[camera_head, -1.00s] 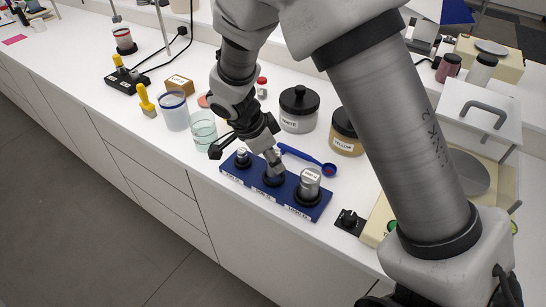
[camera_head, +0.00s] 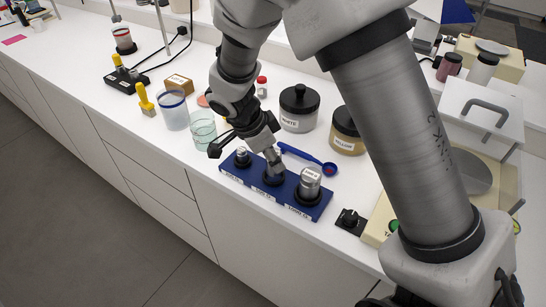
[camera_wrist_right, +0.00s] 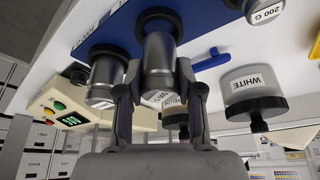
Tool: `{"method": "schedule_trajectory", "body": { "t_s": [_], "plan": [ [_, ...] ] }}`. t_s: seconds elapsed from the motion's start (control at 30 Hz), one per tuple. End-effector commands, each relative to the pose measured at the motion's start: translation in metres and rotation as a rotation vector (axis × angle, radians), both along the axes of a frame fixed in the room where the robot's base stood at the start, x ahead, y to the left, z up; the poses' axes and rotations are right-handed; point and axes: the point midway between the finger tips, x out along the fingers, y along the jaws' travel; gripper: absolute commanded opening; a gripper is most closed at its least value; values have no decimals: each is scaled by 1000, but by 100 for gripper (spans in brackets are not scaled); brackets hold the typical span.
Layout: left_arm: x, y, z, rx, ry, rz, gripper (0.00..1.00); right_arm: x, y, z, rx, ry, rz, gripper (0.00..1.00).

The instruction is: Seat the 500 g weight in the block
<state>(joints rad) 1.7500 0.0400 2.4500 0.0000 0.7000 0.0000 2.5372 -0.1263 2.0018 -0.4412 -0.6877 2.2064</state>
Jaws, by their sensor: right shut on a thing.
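The blue block (camera_head: 288,187) lies along the front of the white counter, with three dark round seats in a row. My right gripper (camera_head: 275,163) reaches down over the middle seat. In the right wrist view its fingers (camera_wrist_right: 160,82) are shut on the sides of the metal 500 g weight (camera_wrist_right: 159,54). The weight stands in line with the dark seat ring (camera_wrist_right: 158,18) and its base meets it; I cannot tell whether it is fully down. In the head view the gripper mostly hides this weight. My left gripper is not in view.
A larger metal weight (camera_head: 310,181) stands in the block's right seat, a small one (camera_head: 242,156) in the left. A blue spoon (camera_head: 308,159), a white-labelled jar (camera_head: 298,109) and a yellow-labelled jar (camera_head: 345,130) lie behind. A glass beaker (camera_head: 203,128) stands to the left.

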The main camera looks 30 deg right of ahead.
Motion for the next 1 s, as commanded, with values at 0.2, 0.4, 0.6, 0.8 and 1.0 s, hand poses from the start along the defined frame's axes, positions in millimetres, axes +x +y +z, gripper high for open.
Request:
{"method": "schedule_trajectory", "body": {
  "t_s": [0.2,0.4,0.6,0.8,1.0],
  "plan": [
    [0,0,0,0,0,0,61,0,0,1,0,-1,0,0],
    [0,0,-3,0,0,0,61,0,0,-3,0,-1,0,0],
    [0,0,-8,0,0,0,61,0,0,-8,0,-1,0,0],
    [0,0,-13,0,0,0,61,0,0,-13,0,-1,0,0],
    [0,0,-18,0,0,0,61,0,0,-18,0,-1,0,0]
  ]
}}
